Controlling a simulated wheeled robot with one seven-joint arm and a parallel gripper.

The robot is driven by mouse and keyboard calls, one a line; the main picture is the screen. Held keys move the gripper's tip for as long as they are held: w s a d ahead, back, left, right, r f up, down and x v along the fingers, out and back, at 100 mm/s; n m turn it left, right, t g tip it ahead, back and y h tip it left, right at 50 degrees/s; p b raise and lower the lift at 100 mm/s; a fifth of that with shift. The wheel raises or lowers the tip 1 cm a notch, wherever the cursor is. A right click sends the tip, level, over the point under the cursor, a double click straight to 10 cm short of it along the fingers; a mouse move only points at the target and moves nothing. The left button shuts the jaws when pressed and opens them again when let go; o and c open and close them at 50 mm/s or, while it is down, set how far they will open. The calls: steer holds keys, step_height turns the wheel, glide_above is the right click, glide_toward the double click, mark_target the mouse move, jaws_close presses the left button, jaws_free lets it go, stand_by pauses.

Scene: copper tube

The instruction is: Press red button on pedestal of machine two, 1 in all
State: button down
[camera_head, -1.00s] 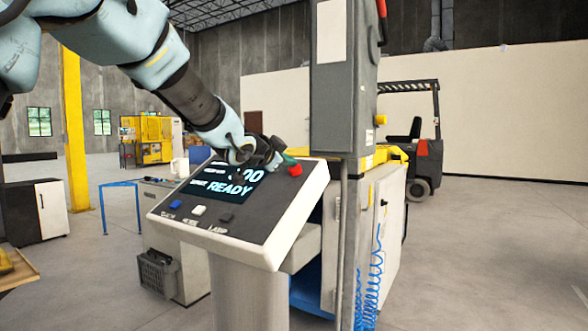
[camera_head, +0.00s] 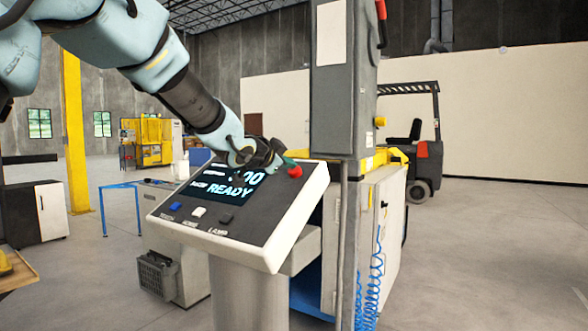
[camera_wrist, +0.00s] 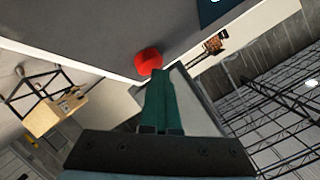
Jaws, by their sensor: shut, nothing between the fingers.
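The red button (camera_head: 295,171) sits at the upper right corner of the sloped control panel (camera_head: 287,228) on a pedestal (camera_head: 248,296). My gripper (camera_head: 289,162) is shut and empty, with its green fingertips right at the button's upper left side. In the wrist view the button (camera_wrist: 148,61) lies just beyond the tips of my closed green fingers (camera_wrist: 158,76). I cannot tell whether the tips touch it or whether it is pressed in.
The panel also carries a lit screen reading READY (camera_head: 228,187), a blue button (camera_head: 175,206), a white button (camera_head: 199,211) and a dark button (camera_head: 226,218). A tall grey cabinet (camera_head: 338,95) stands close behind the panel's right side. Open floor lies at the right.

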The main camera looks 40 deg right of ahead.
steer(key=shift+s+a+r+p, duration=0.1)
steer(key=shift+a+r+p, duration=0.25)
steer(key=shift+r, duration=0.2)
steer(key=r+p, duration=0.1)
steer(key=a+r+p, duration=0.1)
steer(key=r, duration=0.1)
steer(key=a+r+p, duration=0.1)
steer(key=shift+s+a+r, duration=0.2)
steer(key=shift+s, duration=0.15)
stand_by(0.8)
